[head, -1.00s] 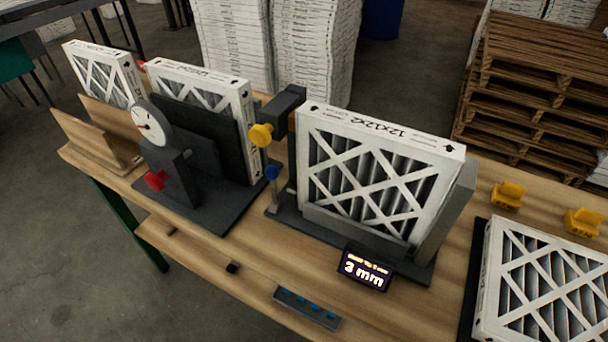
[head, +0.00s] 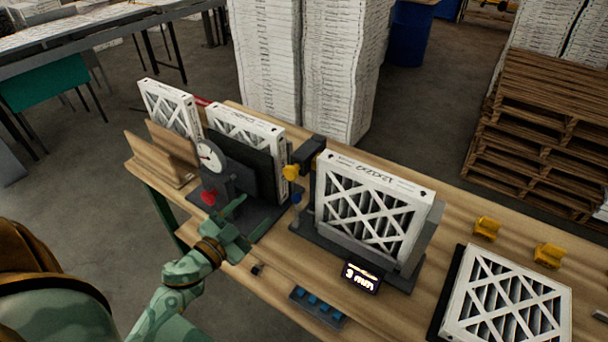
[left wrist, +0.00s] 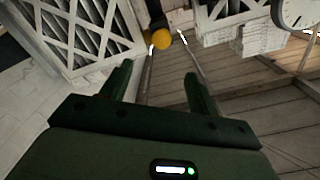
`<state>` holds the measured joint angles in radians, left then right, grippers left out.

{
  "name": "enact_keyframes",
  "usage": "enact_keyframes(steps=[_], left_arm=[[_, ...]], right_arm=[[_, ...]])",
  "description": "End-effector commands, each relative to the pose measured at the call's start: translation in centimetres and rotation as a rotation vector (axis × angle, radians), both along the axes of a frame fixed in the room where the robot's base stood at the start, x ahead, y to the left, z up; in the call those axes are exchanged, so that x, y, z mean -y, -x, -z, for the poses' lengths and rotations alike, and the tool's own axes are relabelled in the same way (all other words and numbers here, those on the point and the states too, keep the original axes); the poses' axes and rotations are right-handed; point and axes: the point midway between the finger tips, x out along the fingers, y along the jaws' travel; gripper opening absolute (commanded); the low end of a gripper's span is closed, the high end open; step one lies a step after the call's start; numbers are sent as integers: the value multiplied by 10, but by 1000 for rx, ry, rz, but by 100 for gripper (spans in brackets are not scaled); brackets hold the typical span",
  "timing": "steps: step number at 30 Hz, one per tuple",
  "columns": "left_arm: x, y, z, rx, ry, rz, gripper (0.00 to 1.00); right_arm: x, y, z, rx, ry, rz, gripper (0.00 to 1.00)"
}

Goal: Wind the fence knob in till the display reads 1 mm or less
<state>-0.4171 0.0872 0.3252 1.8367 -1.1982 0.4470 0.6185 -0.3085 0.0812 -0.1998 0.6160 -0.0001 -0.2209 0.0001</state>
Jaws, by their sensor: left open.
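The yellow knob (head: 291,172) sits on a dark block (head: 306,151) at the left of the fixture that holds an upright white filter (head: 372,207). I take it to be the fence knob; it also shows in the left wrist view (left wrist: 161,40), ahead of the fingers. The small display (head: 361,278) at the fixture's front seems to read 3 mm, a little blurred. My left gripper (head: 250,222) is open and empty, in front and to the left of the yellow knob, apart from it. My right gripper is not in view.
A dial gauge (head: 211,156) and a red knob (head: 208,197) stand left of the left gripper. A small blue knob (head: 297,197) is below the yellow one. A tray with blue pieces (head: 318,306) lies at the bench's front. Yellow clips (head: 487,229) stand at right.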

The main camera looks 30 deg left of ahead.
Motion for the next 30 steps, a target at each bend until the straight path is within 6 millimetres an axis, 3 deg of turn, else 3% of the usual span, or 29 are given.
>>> enact_keyframes(steps=[7,18,24,30], left_arm=[[3,-40,-3,4,13,0,60],[10,-130,-1,2,14,-1,60],[12,-156,0,0,14,-3,60],[13,-162,0,-2,12,-3,60]], right_arm=[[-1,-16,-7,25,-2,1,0],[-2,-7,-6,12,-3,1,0],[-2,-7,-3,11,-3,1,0],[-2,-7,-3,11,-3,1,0]])
